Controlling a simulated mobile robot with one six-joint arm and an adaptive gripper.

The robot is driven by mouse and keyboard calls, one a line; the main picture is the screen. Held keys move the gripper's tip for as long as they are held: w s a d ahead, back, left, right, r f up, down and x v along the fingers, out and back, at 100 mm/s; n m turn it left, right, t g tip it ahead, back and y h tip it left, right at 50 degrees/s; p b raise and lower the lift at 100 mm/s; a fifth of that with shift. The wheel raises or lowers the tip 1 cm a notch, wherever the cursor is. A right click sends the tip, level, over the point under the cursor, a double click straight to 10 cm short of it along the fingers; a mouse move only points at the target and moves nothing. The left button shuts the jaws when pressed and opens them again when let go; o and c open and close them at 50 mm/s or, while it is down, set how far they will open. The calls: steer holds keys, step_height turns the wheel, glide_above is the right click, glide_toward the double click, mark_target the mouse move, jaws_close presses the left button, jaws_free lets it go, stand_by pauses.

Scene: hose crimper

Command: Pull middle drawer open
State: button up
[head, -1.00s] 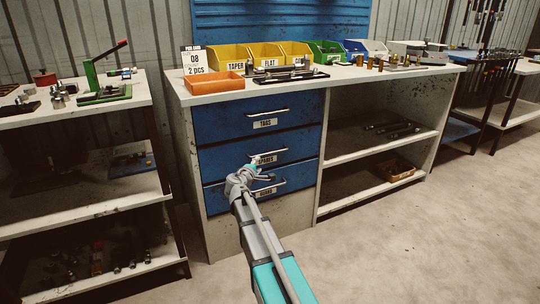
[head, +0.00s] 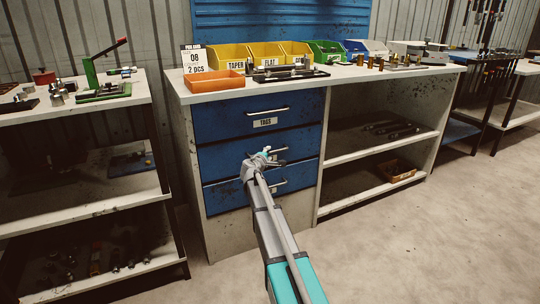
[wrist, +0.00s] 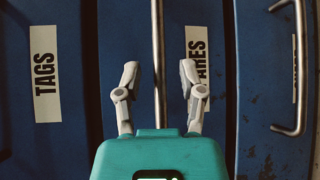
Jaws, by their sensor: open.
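The middle drawer (head: 222,158) has a blue front and looks shut, flush with the drawers above and below. In the head view, my gripper (head: 266,154) is at this drawer's front and hides much of its handle and label. In the wrist view, the drawer front (wrist: 116,36) fills the middle, with a label partly hidden by a finger. Its metal bar handle (wrist: 157,40) runs between the two fingertips of my gripper (wrist: 159,74). The fingers are apart, one on each side of the bar, with a visible gap to it.
The top drawer (head: 222,118), labelled TAGS, and the bottom drawer (head: 226,196) are close above and below, each with a bar handle. Open shelves (head: 375,150) are to the right. A shelf unit (head: 95,210) stands at left. The floor in front is clear.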

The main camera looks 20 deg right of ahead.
steer(key=shift+x, duration=0.9)
steer(key=shift+c, duration=0.2)
jaws_close()
steer(key=shift+d, duration=0.1)
